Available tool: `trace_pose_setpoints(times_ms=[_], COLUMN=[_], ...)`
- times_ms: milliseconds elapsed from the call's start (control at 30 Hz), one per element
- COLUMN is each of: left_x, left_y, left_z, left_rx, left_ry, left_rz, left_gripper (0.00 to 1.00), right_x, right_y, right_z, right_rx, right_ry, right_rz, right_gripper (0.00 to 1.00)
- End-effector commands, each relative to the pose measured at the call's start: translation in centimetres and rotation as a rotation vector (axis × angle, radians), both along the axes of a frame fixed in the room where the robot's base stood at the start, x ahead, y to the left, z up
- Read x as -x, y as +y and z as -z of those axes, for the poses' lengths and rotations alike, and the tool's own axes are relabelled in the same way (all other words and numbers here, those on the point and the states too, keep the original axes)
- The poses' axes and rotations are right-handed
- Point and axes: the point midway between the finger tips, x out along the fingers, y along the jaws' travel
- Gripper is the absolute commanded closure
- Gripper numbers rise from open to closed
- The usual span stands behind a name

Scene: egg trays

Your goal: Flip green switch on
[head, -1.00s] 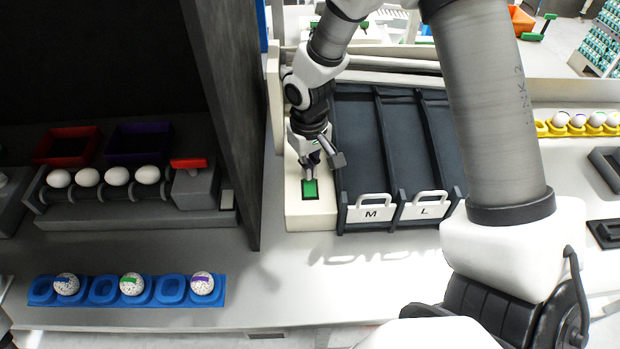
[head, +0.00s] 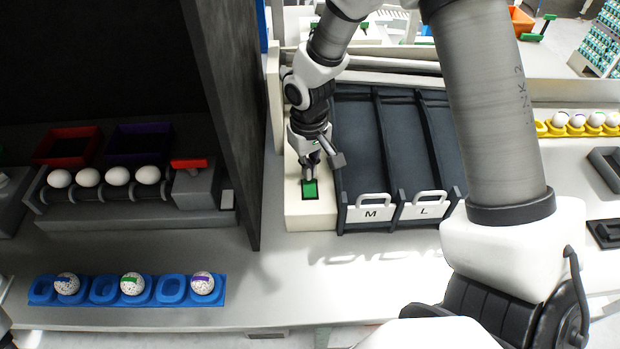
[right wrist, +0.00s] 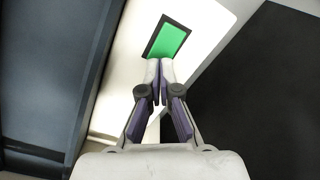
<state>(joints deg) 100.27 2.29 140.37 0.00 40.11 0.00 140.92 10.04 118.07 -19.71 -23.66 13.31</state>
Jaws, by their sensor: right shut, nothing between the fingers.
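The green switch (head: 310,190) is a green rectangle in a black frame on top of a cream block (head: 311,215), left of the dark ramp. It also shows in the right wrist view (right wrist: 168,41), just beyond the fingertips. My right gripper (head: 309,178) is shut and empty. It points down at the far edge of the switch. In the right wrist view its fingertips (right wrist: 159,70) are together and appear at the switch's near edge; I cannot tell whether they touch it. My left gripper is not in view.
The dark ramp (head: 405,140) with M and L gates stands right of the block. A tall dark panel (head: 225,120) stands close on the left. A blue egg tray (head: 104,290) lies at front left, a yellow tray (head: 577,130) at far right.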

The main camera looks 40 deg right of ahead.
Motion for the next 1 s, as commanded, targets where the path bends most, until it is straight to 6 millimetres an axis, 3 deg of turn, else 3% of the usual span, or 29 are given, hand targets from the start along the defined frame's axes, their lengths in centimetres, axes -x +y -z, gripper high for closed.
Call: trace_pose_setpoints(times_ms=[1000], left_x=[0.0], left_y=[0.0], left_z=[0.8], left_rx=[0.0], left_ry=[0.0], left_rz=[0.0], left_gripper=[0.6], right_x=[0.0], right_y=[0.0], right_z=[1.2], right_rx=[0.0], right_ry=[0.0], right_rz=[0.0], right_gripper=[1.0])
